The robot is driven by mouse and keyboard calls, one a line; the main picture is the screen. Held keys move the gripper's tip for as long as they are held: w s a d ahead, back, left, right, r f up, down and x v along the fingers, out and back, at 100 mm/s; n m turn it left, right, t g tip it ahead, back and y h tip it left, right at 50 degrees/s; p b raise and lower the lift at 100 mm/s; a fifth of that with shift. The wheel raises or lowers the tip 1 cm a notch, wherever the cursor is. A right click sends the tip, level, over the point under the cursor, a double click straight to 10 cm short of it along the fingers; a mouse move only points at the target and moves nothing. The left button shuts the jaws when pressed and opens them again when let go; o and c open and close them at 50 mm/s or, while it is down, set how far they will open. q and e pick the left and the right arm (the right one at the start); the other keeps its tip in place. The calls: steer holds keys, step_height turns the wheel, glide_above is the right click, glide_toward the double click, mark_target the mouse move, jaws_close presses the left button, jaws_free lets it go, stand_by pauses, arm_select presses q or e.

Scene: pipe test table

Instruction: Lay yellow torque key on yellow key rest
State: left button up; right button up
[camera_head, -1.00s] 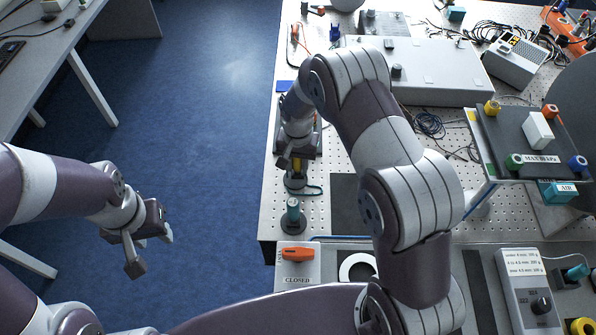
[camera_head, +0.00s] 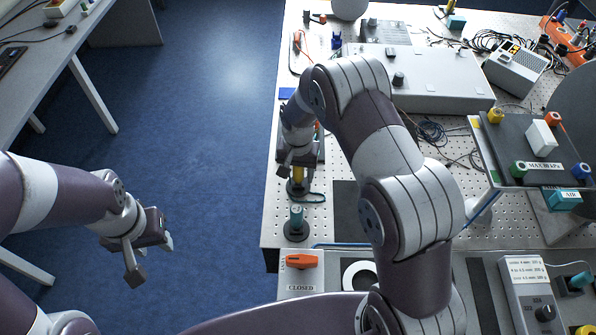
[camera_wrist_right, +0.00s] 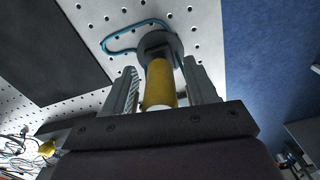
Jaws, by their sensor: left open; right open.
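The yellow torque key (camera_head: 298,174) stands upright on a round dark base at the left edge of the perforated table, with a teal cord loop beside it. In the right wrist view the yellow key (camera_wrist_right: 160,84) shows as a yellow cylinder between the two fingers. My right gripper (camera_wrist_right: 157,92) is open, one finger on each side of the key, with visible gaps. It is partly hidden by its own wrist in the head view (camera_head: 298,160). My left gripper (camera_head: 150,250) is open and empty over the blue floor. I cannot tell which thing is the yellow key rest.
An orange handle (camera_head: 301,261) is near the CLOSED label. A raised dark panel (camera_head: 525,150) with coloured knobs is at the right. My right arm hides the table's middle.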

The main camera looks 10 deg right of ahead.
mark_target(301, 186)
step_height(301, 186, up, 10)
steer(key=p, duration=0.6)
steer(key=shift+p, duration=0.35)
steer(key=s+d+r+n+t, duration=0.1)
steer(key=s+d+r+n, duration=0.15)
steer(key=s+r, duration=0.6)
steer(key=s+d+r+n, duration=0.25)
steer(key=s+r, duration=0.25)
steer(key=s, duration=0.6)
step_height(301, 186, down, 11)
steer(key=b, duration=0.9)
steer(key=shift+w+a+b, duration=0.2)
steer(key=shift+a+b, duration=0.15)
steer(key=shift+w, duration=0.1)
